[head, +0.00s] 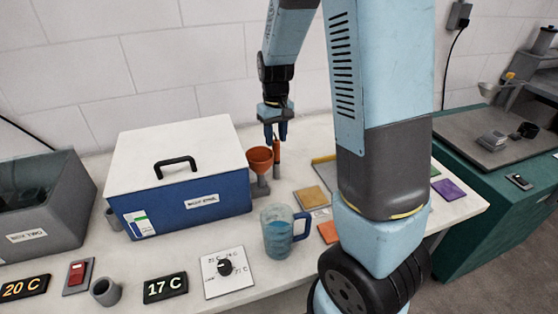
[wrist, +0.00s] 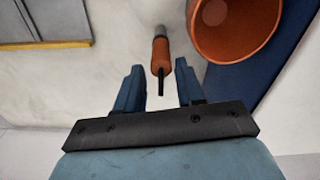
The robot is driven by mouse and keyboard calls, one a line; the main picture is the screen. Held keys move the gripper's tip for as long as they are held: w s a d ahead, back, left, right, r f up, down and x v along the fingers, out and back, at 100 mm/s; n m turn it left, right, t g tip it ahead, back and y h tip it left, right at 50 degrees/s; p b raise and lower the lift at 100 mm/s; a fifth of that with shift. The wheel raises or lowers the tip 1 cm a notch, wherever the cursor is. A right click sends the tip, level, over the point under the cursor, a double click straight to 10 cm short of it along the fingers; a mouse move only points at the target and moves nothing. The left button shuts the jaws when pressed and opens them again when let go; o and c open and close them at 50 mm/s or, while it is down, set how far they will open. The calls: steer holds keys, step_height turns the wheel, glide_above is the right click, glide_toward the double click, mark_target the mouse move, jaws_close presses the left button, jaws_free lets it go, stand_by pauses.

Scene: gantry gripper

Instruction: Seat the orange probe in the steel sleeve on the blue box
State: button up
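The blue box (head: 225,192) has a white lid with a black handle and stands at left centre. The orange probe (head: 276,148) stands upright to the right of the box; in the wrist view its orange body (wrist: 160,55) has a grey end and a black stub. My gripper (head: 277,136) points down just above the probe. In the wrist view my gripper (wrist: 160,75) is open, with the probe's black stub between its two blue fingers and visible gaps at both sides. A grey cylinder (head: 113,217) at the box's left side may be the steel sleeve; I cannot tell.
An orange funnel (head: 260,158) stands close beside the probe. A blue jug (head: 278,235), a dial plate (head: 226,270) and a 17 C display (head: 165,287) are in front. A grey open box (head: 45,215) is left. Coloured tiles lie to the right.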

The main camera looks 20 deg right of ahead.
mark_target(276, 151)
steer(key=shift+s+f, duration=0.2)
steer(key=shift+f, duration=2.75)
steer(key=shift+c, duration=0.3)
jaws_close()
